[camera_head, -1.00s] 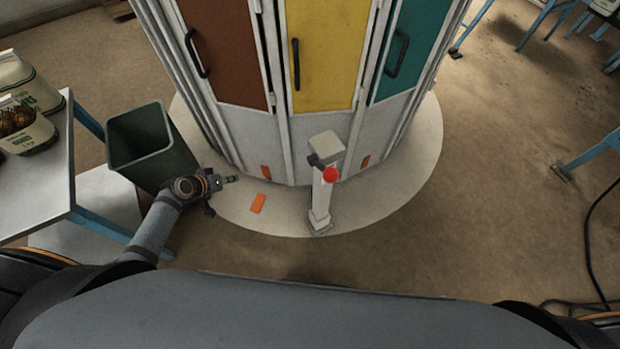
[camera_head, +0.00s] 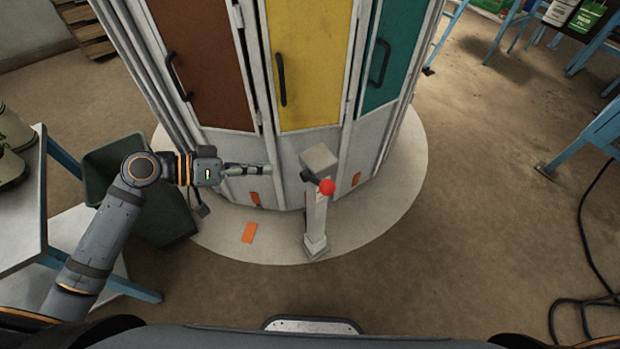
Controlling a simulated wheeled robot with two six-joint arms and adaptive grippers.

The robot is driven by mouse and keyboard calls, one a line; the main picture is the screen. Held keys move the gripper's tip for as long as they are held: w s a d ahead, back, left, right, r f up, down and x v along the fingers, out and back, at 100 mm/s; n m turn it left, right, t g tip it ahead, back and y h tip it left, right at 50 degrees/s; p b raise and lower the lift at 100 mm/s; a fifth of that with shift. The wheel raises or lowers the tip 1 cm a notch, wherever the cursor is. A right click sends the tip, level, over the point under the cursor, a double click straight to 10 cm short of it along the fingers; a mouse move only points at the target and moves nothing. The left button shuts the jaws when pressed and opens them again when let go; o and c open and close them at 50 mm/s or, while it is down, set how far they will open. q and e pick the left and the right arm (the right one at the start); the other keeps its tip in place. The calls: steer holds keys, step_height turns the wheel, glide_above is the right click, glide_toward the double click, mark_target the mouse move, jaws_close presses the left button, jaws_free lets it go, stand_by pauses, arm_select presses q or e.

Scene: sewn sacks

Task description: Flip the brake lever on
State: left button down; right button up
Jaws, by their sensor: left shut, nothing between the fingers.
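The brake lever appears as a dark arm with a red knob (camera_head: 327,187) at the top of a pale post (camera_head: 315,222). The post stands upright on the round pale base, in front of the cabinet with coloured doors. A grey box-shaped head (camera_head: 319,158) caps the post. My left gripper (camera_head: 268,169) is shut and empty, pointing right. In the picture it is left of the post head, with a gap between them. I cannot tell its exact depth against the post. My right gripper does not show.
The cabinet has brown, yellow (camera_head: 308,62) and teal doors with dark handles. A dark green bin (camera_head: 165,220) stands behind my left arm. A table (camera_head: 30,200) with sacks is at the far left. A black cable (camera_head: 585,240) lies at right. Floor right of the base is clear.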

arm_select(q)
glide_above(316, 181)
steer(key=s+a, duration=0.2)
steer(key=a, duration=0.2)
step_height(316, 181, down, 3)
steer(key=shift+s+d+f+p, duration=0.3)
steer(key=shift+d+f, duration=0.4)
steer(key=shift+f, duration=0.2)
steer(key=shift+s+d+f+p, duration=0.15)
steer(key=shift+s+d+f, duration=0.15)
steer(key=shift+d+f, duration=0.5)
steer(key=shift+a+f, duration=0.1)
steer(key=shift+a, duration=0.1)
